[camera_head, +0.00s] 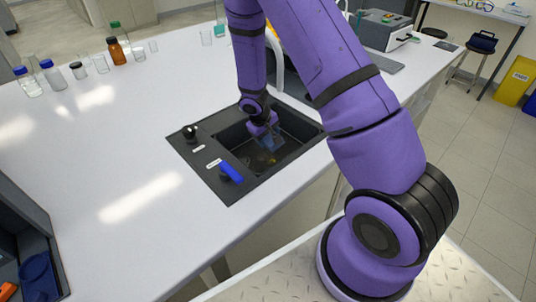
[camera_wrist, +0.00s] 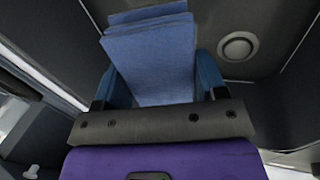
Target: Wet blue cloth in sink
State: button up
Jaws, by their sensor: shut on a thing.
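The blue cloth (camera_wrist: 150,60) is folded and hangs between the two fingers of my gripper (camera_wrist: 157,82) in the wrist view. The gripper is shut on the cloth, inside the basin opening. A pale curved tap (camera_head: 276,58) rises behind the sink, partly hidden by my arm. I cannot tell whether water is running or whether the cloth is wet.
A blue lever (camera_head: 231,171) and a black knob (camera_head: 190,131) stand on the sink's left rim. Several bottles (camera_head: 118,52) stand at the back left. The white counter (camera_head: 110,150) left of the sink is clear.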

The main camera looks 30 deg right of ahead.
jog(key=shift+r, duration=4.15)
jog(key=shift+r, duration=2)
